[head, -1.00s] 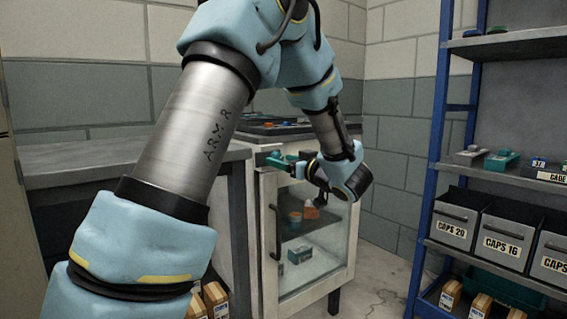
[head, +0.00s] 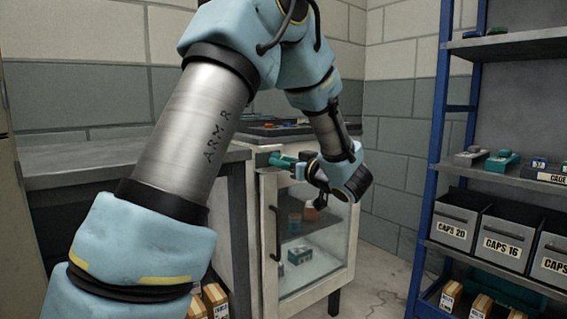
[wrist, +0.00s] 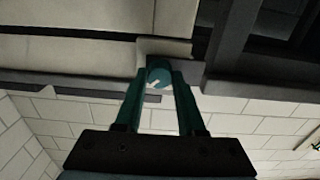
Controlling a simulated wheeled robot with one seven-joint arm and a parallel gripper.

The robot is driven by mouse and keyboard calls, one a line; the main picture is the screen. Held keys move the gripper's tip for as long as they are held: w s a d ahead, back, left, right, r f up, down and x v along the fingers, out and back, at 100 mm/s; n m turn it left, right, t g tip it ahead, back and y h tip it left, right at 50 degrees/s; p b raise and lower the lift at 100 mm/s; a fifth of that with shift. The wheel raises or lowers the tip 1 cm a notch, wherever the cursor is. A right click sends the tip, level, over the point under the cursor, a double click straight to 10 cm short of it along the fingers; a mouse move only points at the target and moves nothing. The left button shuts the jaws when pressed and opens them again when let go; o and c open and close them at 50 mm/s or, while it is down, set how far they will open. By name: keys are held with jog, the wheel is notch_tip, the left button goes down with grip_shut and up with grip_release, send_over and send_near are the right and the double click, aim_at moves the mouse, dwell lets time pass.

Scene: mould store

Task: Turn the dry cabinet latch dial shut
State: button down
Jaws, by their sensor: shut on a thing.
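The dry cabinet (head: 270,250) stands beyond my arm in the head view, with a pale frame, a glass door and a dark vertical handle (head: 273,234). The teal latch dial (wrist: 159,75), with a white pointer mark, shows between my fingertips in the wrist view. My gripper (wrist: 160,82) is shut on the dial, one teal finger on each side. In the head view my gripper (head: 284,161) reaches the cabinet's upper front; the dial cannot be made out there. The pointer lies slanted in the wrist view. The door looks closed against the frame.
A grey worktop (head: 120,165) lies left of the cabinet. A blue shelf rack (head: 432,150) with grey bins (head: 455,219) stands at the right. Small items sit behind the glass. Bare floor (head: 375,285) shows between cabinet and rack.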

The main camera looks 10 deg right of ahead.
jog(key=shift+n, duration=0.4)
jog(key=n+b, duration=1.5)
jog(key=n, duration=0.1)
jog(key=shift+n, duration=0.4)
dwell(0.4)
jog(key=c, duration=0.5)
grip_release()
jog(key=shift+r, duration=0.1)
jog(key=shift+d, duration=0.1)
